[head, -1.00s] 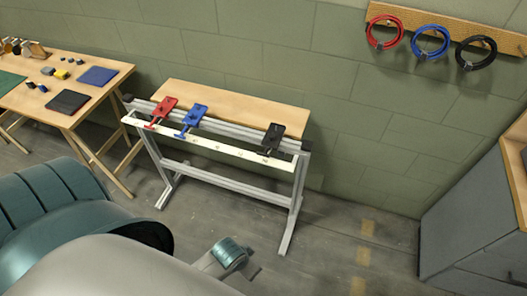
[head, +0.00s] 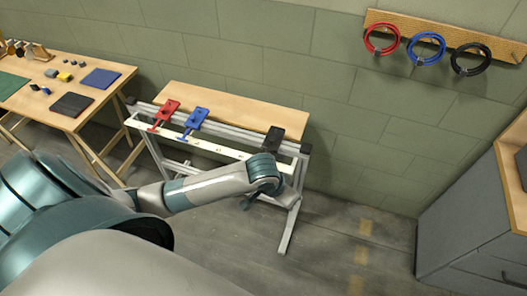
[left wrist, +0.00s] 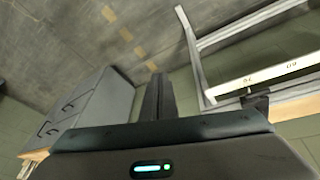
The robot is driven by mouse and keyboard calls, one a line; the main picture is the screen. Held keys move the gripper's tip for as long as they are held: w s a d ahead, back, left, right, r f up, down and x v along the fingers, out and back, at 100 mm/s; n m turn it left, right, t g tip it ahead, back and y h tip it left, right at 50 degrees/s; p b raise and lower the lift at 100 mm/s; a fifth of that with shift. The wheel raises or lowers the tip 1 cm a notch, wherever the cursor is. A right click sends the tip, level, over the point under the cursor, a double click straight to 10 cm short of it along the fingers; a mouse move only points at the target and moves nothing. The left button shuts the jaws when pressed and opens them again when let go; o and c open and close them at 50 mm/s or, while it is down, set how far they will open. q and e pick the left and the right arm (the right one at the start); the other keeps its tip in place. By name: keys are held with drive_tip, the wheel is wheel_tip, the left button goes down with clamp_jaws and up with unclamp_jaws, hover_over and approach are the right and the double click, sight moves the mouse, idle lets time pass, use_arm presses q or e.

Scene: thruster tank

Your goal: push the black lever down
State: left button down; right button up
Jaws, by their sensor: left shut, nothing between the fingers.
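The black lever (head: 272,136) is at the right end of the metal stand in the head view. My left arm hides its lower part. A red lever (head: 165,111) and a blue lever (head: 193,121) are farther left on the same stand. My left gripper (head: 247,203) points down in front of the stand, near the black lever and mostly hidden by its own wrist. In the left wrist view its fingers (left wrist: 157,97) are together and hold nothing. A dark piece (left wrist: 258,102), perhaps part of the black lever, is right of them, apart. My right gripper is not in view.
A white marked rail (head: 212,149) runs along the stand's front, with a wooden board (head: 235,105) behind. A table (head: 110,92) with small items stands left, a grey cabinet (head: 470,225) right. Coloured cable loops hang on the wall. The floor right of the stand is clear.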

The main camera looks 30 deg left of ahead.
use_arm(q)
drive_tip(key=w+a+r+n+y, duration=0.1)
drive_tip(key=w+a+r+n, duration=0.1)
drive_tip(key=w+a, duration=0.3)
drive_tip(key=w+a+r+n+y, duration=0.1)
drive_tip(key=w+a, duration=0.5)
drive_tip(key=a, duration=0.6)
drive_tip(key=shift+r+n+g+y, duration=0.3)
drive_tip(key=shift+r+n, duration=0.35)
drive_tip(key=shift+n, duration=0.25)
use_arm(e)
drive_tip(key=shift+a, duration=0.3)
use_arm(q)
drive_tip(key=shift+f, duration=0.15)
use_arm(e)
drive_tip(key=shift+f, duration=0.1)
